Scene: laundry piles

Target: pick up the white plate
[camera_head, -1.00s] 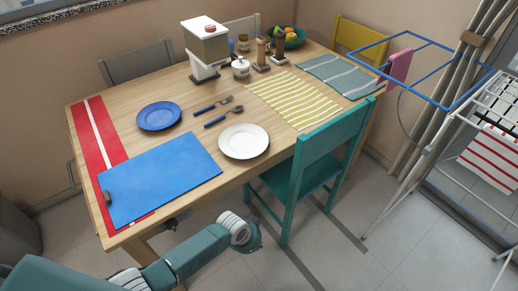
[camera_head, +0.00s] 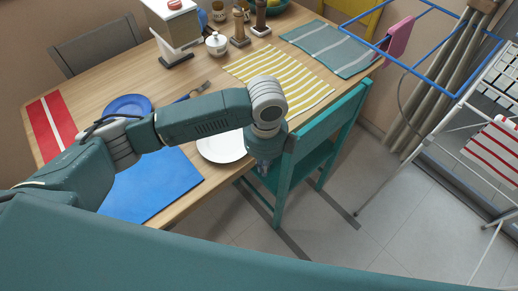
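The white plate (camera_head: 217,148) lies on the wooden table near its front edge. My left arm reaches across the table from the left and hides the plate's back and part of its right side. My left gripper (camera_head: 262,167) points down just right of the plate, close to the table edge and the teal chair. I see it from above and behind, so its fingers are mostly hidden and I cannot tell whether it is open or shut. My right gripper is not in view.
A teal chair (camera_head: 316,130) stands against the table's front right. A blue plate (camera_head: 128,104), a blue mat (camera_head: 152,190) and a red runner (camera_head: 50,124) lie on the left. A yellow striped cloth (camera_head: 285,82) lies behind. A drying rack (camera_head: 470,140) stands right.

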